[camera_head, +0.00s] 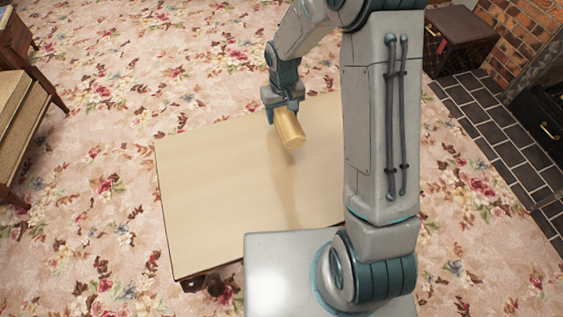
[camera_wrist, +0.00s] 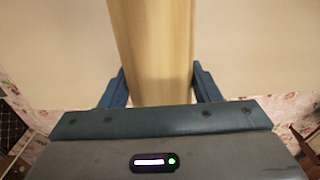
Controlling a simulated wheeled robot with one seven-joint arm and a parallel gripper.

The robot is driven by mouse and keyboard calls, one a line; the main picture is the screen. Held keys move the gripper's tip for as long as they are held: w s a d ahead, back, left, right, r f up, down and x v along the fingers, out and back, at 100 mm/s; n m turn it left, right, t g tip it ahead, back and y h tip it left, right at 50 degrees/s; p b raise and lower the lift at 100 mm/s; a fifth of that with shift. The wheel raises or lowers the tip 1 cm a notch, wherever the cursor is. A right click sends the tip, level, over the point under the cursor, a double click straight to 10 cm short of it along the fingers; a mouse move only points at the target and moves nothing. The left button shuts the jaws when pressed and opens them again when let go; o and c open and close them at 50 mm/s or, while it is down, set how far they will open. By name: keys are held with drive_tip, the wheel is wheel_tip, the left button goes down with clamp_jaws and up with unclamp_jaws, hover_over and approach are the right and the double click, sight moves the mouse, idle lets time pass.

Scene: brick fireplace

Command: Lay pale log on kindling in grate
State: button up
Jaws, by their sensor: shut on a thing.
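The pale log (camera_head: 291,129) is a short, light wooden cylinder. My gripper (camera_head: 282,112) is shut on it and holds it over the low table, apart from the tabletop as far as the head view shows. In the wrist view the log (camera_wrist: 155,50) runs up from between the two blue fingers of my gripper (camera_wrist: 160,88). The grate and the kindling do not show in either view.
The low table (camera_head: 200,200) has a bare tan top. A brick wall (camera_head: 530,40) and a dark tiled hearth (camera_head: 490,125) lie at the right. A dark box (camera_head: 460,38) stands at the upper right. Wooden furniture (camera_head: 25,110) stands at the left. Floral carpet (camera_head: 110,90) is open between.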

sight(283, 139)
drive_tip(key=s+f, duration=0.1)
drive_tip(key=s, duration=0.2)
drive_tip(key=s+f+b, duration=0.1)
drive_tip(key=s+f, duration=0.1)
drive_tip(key=s, duration=0.1)
drive_tip(key=s+f+b, duration=0.1)
drive_tip(key=s+f, duration=0.1)
drive_tip(key=s, duration=0.1)
drive_tip(key=shift+a+f, duration=0.25)
drive_tip(key=shift+a, duration=0.15)
drive_tip(key=shift+s+f+b, duration=0.1)
drive_tip(key=shift+f+b, duration=0.6)
drive_tip(key=shift+f, duration=1.3)
drive_tip(key=shift+f, duration=0.25)
drive_tip(key=o, duration=1.2)
drive_tip(key=shift+r, duration=0.1)
drive_tip(key=shift+o, duration=0.2)
wheel_tip(283, 139, up, 12)
drive_tip(key=p, duration=0.3)
drive_tip(key=shift+d+r+p, duration=0.15)
drive_tip(key=shift+r+p, duration=0.1)
drive_tip(key=shift+p, duration=0.1)
